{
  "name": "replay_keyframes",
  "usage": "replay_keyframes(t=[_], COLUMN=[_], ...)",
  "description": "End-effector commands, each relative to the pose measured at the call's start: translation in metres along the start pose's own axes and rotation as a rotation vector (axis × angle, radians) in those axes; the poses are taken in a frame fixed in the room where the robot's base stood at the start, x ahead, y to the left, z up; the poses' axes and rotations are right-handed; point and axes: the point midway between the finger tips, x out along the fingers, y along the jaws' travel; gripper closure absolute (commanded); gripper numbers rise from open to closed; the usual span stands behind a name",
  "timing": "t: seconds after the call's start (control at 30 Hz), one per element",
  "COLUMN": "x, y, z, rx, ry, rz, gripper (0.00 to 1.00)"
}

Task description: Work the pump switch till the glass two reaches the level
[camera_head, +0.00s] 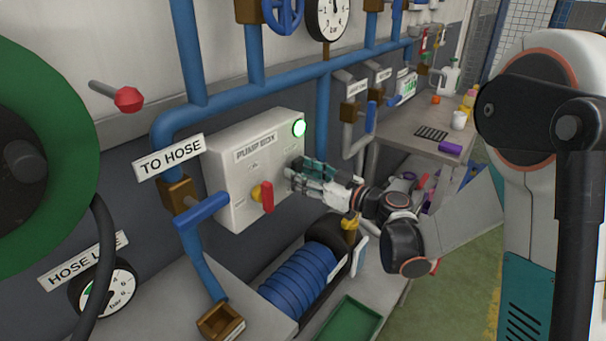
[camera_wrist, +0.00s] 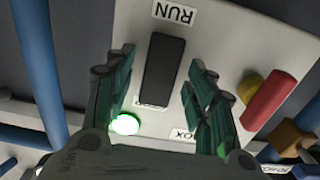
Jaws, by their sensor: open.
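The pump box (camera_head: 245,165) is a pale grey wall box with a lit green lamp (camera_head: 299,128). My gripper (camera_head: 296,178) is at the right part of the box's face. In the wrist view, the gripper (camera_wrist: 158,62) is open, with one finger on each side of the switch. I cannot tell whether the fingers touch it. In the head view, the gripper hides the switch. I cannot make out a glass two or a level mark in either view.
A red handle (camera_head: 267,197) on a yellow knob sticks out from the box, left of my gripper. Blue pipes (camera_head: 190,70) and a blue valve lever (camera_head: 201,209) stand close by. A blue hose coil (camera_head: 300,278) lies below. A workbench (camera_head: 405,125) stands at the right.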

Motion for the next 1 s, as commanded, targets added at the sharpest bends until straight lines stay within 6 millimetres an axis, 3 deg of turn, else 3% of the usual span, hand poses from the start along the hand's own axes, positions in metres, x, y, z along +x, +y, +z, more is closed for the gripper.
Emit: replay_keyframes(t=[0.17, 0.6, 0.8, 1.0], x=[-0.018, -0.101, -0.117, -0.119], y=[0.001, 0.001, 0.0, 0.0], z=[0.0, 0.0, 0.0, 0.0], rx=[0.0, 0.0, 0.0, 0.0], ry=[0.0, 0.0, 0.0, 0.0], rz=[0.002, 0.003, 0.001, 0.0], gripper=[0.5, 0.5, 0.5, 0.5])
